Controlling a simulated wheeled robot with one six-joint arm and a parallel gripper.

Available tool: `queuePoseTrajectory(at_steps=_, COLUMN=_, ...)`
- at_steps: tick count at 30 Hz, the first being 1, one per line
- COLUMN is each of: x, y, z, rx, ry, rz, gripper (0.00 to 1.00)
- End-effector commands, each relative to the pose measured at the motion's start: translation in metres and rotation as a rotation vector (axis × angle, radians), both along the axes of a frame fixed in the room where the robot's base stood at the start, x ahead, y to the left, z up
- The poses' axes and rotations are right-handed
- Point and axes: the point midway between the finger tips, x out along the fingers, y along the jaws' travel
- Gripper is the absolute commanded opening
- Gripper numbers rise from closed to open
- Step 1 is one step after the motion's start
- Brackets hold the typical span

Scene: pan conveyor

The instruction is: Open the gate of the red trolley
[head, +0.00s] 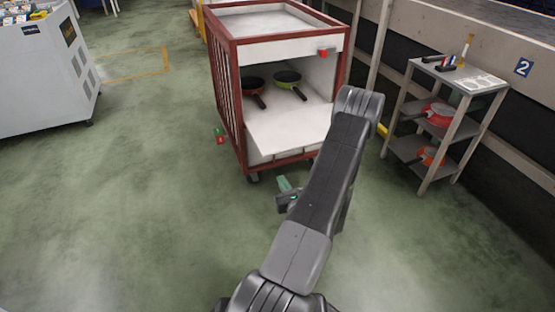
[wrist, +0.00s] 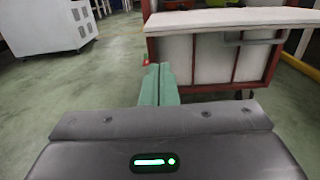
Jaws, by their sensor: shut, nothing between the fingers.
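The red trolley (head: 228,100) stands in the upper middle of the head view, with a red frame and white panels. Its white gate (head: 285,131) is folded down and sticks out from the front, leaving the compartment open. In the wrist view the gate (wrist: 225,18) shows as a pale, nearly level slab above the trolley's lower front (wrist: 190,58). A small red latch piece (head: 326,53) sits on the upper front rail. My gripper (head: 285,184) has green fingers, shut and empty, low in front of the trolley and apart from the gate. The fingers also show in the wrist view (wrist: 160,82).
Two pans, one red (head: 253,85) and one green (head: 288,80), lie inside the trolley. A grey shelf rack (head: 480,92) with red pans stands at the right by the conveyor wall. A white cabinet (head: 40,80) stands at left.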

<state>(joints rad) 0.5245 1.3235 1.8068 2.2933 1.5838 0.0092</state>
Motion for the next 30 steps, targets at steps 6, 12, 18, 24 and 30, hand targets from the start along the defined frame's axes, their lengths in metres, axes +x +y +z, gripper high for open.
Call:
queuePoseTrajectory(at_steps=6, x=-0.001, y=-0.001, z=0.000, rx=0.000, ry=0.000, rz=0.000, gripper=0.00)
queuePoseTrajectory(at_steps=12, x=0.001, y=0.001, z=-0.001, rx=-0.001, ry=0.000, rz=0.001, gripper=0.00)
queuePoseTrajectory(at_steps=18, x=0.024, y=0.009, z=-0.001, rx=-0.004, ry=-0.004, rz=0.003, gripper=0.00)
queuePoseTrajectory(at_steps=24, x=0.058, y=0.020, z=0.000, rx=-0.003, ry=-0.004, rz=0.003, gripper=0.00)
queuePoseTrajectory(at_steps=30, x=0.084, y=0.028, z=0.003, rx=-0.003, ry=-0.002, rz=0.001, gripper=0.00)
